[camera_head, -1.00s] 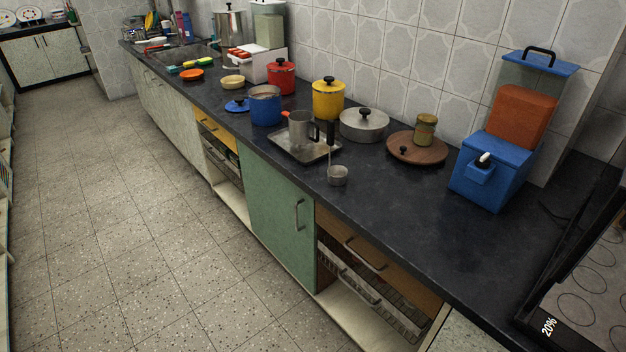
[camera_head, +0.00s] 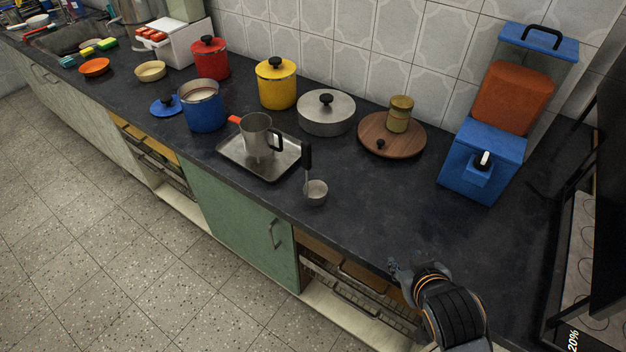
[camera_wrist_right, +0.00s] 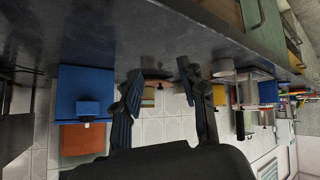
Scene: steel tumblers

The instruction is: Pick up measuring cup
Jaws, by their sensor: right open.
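A small round steel cup (camera_head: 316,193) with an upright black handle stands on the dark counter near its front edge. A larger steel jug (camera_head: 256,136) with a black side handle stands on a metal tray (camera_head: 233,153) behind and left of it. I cannot tell for certain which is the measuring cup. My right gripper (camera_head: 402,268) is at the counter's front edge, right of and nearer than both, touching neither. In the right wrist view its fingers (camera_wrist_right: 163,92) are spread apart with nothing between them. My left gripper is not in view.
Behind stand a blue pot (camera_head: 205,112), a yellow pot (camera_head: 277,88), a lidded steel pan (camera_head: 326,118) and a wooden board (camera_head: 375,146) with a jar (camera_head: 399,114). A blue dispenser (camera_head: 484,165) stands at right. The counter (camera_head: 375,208) between gripper and small cup is clear.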

